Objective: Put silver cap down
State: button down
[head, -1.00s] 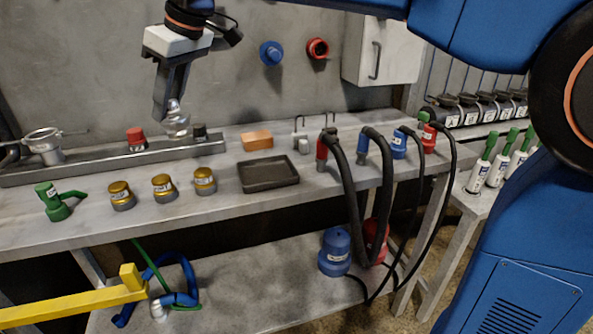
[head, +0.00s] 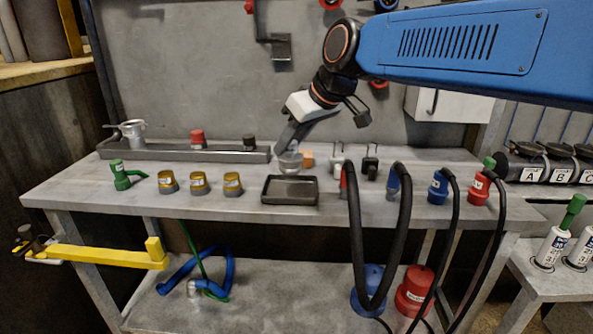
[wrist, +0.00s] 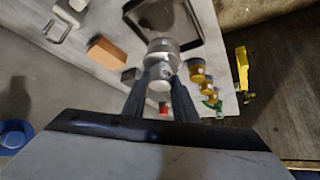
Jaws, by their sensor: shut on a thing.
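My gripper (head: 284,148) is shut on the silver cap (head: 290,160), a shiny round metal piece, just behind and above the far edge of the black tray (head: 290,204). In the wrist view the silver cap (wrist: 162,62) sits between my fingertips, with the tray (wrist: 160,14) beyond it. The tray is empty. I cannot tell from the head view how high the cap is above the table.
Three gold caps (head: 200,184) and a green fitting (head: 121,175) stand left of the tray. An orange block (head: 308,158) is behind it. Black hoses (head: 357,250) rise on the right. A grey rail (head: 220,152) with a red cap (head: 198,138) runs along the back left.

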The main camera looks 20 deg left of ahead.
aim_at(294, 158)
jog(key=shift+f, duration=2.75)
jog(key=shift+f, duration=0.15)
jog(key=c, duration=1.4)
grip_release()
jog(key=shift+c, duration=0.2)
jog(key=v, duration=1.2)
